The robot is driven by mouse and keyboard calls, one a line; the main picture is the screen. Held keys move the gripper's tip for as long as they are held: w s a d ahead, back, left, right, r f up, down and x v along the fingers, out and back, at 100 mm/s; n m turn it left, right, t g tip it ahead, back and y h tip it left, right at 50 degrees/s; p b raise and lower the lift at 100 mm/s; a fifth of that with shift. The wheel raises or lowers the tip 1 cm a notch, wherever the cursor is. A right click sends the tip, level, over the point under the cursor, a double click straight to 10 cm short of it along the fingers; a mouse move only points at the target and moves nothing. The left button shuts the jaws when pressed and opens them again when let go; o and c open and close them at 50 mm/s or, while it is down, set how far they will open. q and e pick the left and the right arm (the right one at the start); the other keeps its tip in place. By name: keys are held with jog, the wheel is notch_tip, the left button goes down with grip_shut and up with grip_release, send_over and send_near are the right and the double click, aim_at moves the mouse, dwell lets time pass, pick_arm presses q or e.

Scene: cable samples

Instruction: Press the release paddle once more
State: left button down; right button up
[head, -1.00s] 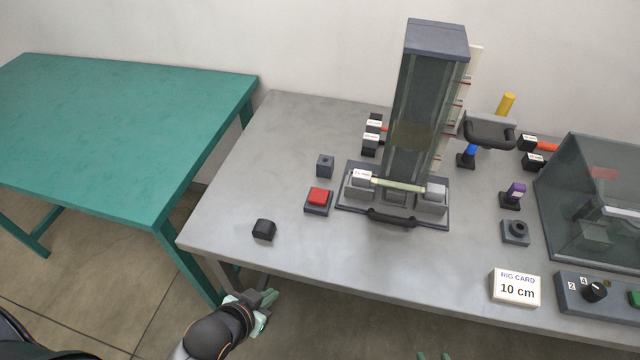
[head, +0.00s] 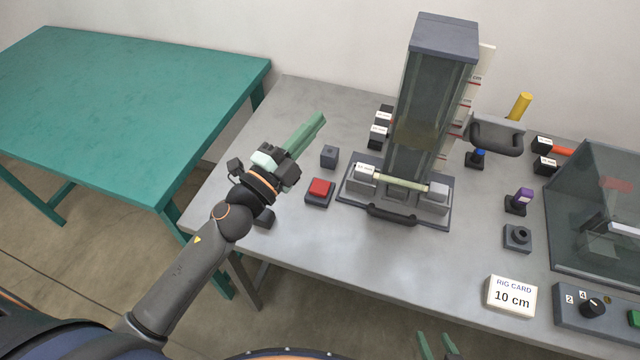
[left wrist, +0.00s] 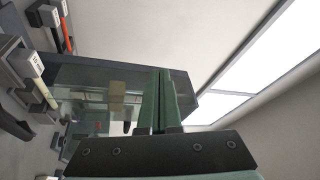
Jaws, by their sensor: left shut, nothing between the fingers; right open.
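My left gripper (head: 318,121) is shut and empty, raised over the table's left part, up and left of the tower base in the head view. Its green fingers (left wrist: 160,80) point up in the left wrist view, with the tower (left wrist: 85,82) lying sideways behind them. A pale cable sample (head: 400,182) spans two blocks at the tower's foot. My right gripper (head: 436,345) is open at the bottom edge.
A small grey block (head: 329,157) stands behind the red paddle. A black block (head: 265,218) is partly hidden by my left arm. The green table (head: 120,110) is bare.

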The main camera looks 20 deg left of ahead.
pick_arm(q)
jog(key=w+d+f+m+g+h, duration=0.1)
jog(key=d+m+g+h, duration=0.6)
jog(key=m, duration=0.7)
jog(key=w+a+f+m+g+y, duration=0.2)
jog(key=a+f+m+g+y, duration=0.2)
jog(key=f, duration=0.5)
jog(key=a+g+y, duration=0.2)
jog(key=a+y, duration=0.1)
jog(key=shift+a+m+p, duration=0.35)
jog(key=shift+m, duration=0.05)
jog(key=shift+w, duration=0.1)
jog(key=b, duration=0.7)
send_over(316, 189)
notch_tip(316, 189, down, 8)
jog(key=shift+r, duration=0.15)
jog(key=shift+f, duration=0.5)
